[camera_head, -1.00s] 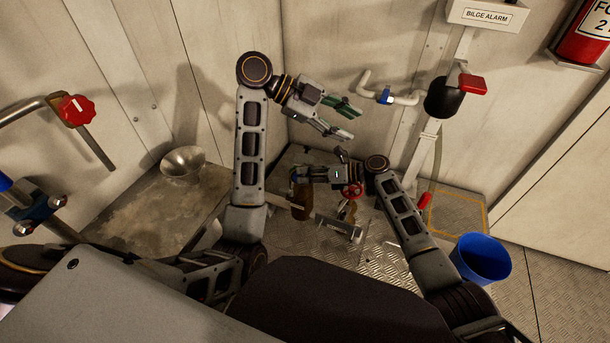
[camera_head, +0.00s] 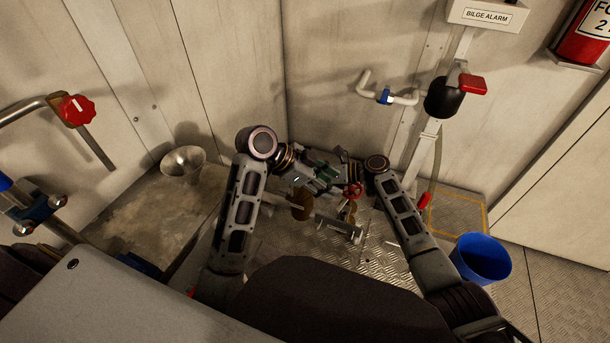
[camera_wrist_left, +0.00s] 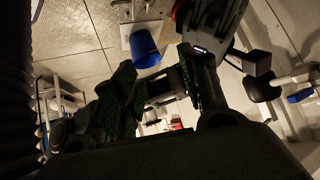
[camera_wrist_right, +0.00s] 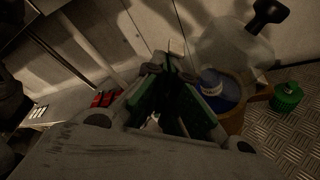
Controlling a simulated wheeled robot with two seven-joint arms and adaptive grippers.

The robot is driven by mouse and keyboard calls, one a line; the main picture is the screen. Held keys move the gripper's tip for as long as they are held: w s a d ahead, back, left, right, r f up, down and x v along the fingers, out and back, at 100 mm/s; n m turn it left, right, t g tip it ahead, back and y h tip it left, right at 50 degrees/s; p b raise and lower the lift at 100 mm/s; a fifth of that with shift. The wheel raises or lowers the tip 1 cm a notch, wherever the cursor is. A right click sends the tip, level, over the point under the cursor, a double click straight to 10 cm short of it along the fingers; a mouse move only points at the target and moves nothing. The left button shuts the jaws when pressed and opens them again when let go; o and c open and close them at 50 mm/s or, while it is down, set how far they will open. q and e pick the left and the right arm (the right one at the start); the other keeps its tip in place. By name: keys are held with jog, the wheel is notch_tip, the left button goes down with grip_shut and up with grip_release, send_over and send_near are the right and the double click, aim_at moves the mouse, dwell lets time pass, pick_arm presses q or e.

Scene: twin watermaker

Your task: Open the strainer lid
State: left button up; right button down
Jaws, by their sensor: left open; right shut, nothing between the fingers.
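The strainer shows in the head view as an amber bowl (camera_head: 302,208), partly covered by my left arm. In the right wrist view its amber rim (camera_wrist_right: 258,105) surrounds a blue part (camera_wrist_right: 222,88). A pale translucent round piece (camera_wrist_right: 235,50) with a black handle (camera_wrist_right: 268,14) stands tilted above the rim; it looks like the lid. My right gripper (camera_wrist_right: 167,64) is shut and empty, beside the strainer. My left gripper (camera_head: 338,172) is open over the same spot and hides the right one in the head view. Its spread fingers show in the left wrist view (camera_wrist_left: 155,65).
A red valve handle (camera_head: 352,190) sits close to both grippers. A green cap (camera_wrist_right: 287,97) is on the plate floor. A blue bucket (camera_head: 481,258) stands right, a metal funnel (camera_head: 183,163) left.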

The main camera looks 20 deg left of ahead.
pick_arm(q)
jog(key=s+a+f+n+y, duration=0.2)
jog(key=s+f+n, duration=0.3)
jog(key=s+f, duration=0.4)
jog(key=s+a+f+n+g+y, duration=0.1)
jog(key=s+a+f+n+y, duration=0.2)
jog(key=s+f+n, duration=0.3)
jog(key=shift+s+f+y, duration=0.9)
jog(key=shift+s+f, duration=1.1)
jog(key=shift+f, duration=0.65)
pick_arm(e)
jog(key=shift+d, duration=0.1)
jog(key=shift+f, duration=0.1)
jog(key=s+v, duration=0.1)
jog(key=v, duration=0.7)
jog(key=shift+d+f, duration=0.25)
jog(key=shift+f, duration=0.1)
jog(key=shift+w, duration=0.1)
pick_arm(q)
jog(key=shift+r, duration=0.15)
pick_arm(e)
jog(key=shift+d+r, duration=0.1)
jog(key=shift+r, duration=0.05)
